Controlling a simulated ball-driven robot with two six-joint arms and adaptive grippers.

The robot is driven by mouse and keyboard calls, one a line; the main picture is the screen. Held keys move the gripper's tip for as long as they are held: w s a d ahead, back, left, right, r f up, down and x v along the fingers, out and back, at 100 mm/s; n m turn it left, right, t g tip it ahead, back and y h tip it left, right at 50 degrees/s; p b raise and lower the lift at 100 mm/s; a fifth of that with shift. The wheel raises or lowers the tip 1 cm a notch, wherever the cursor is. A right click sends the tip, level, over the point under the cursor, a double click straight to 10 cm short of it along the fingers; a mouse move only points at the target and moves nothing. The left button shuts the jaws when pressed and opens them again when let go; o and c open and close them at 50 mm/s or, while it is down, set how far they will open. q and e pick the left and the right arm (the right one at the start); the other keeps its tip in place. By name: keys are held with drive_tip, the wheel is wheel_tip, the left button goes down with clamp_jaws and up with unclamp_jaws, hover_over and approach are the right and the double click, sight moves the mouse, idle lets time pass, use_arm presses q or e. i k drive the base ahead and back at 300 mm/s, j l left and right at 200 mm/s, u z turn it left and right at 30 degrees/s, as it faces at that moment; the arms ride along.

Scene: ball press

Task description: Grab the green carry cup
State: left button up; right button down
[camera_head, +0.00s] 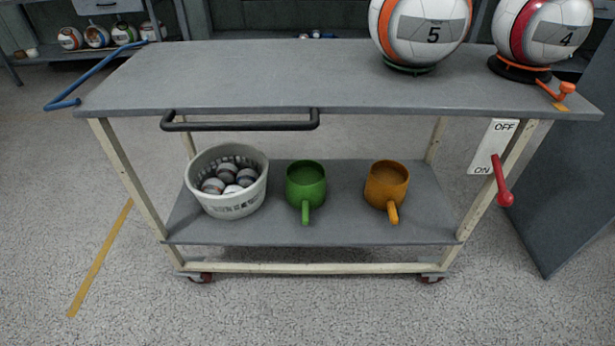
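The green carry cup (306,187) stands upright on the lower shelf (270,230) of a grey cart. Its handle points toward the front edge of the shelf. It stands between a white basket on its left and an orange cup on its right, apart from both. Its opening faces up, and no ball shows in it. Neither of my grippers is in the head view.
The basket (228,204) holds several small balls. The orange cup (387,186) stands right of the green one. The cart's top (240,75) overhangs the shelf, with a black handle (240,125) at its front edge. A red lever (501,182) is on the right leg.

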sight(305, 179)
drive_tip(key=i+j, duration=0.15)
drive_tip(key=j, duration=0.2)
drive_tip(key=i+j, duration=0.2)
drive_tip(key=j, duration=0.2)
drive_tip(key=i+j, duration=0.15)
drive_tip(key=j, duration=0.2)
drive_tip(key=i+j, duration=0.2)
drive_tip(key=j, duration=0.15)
drive_tip(key=i+j, duration=0.15)
drive_tip(key=j, duration=0.25)
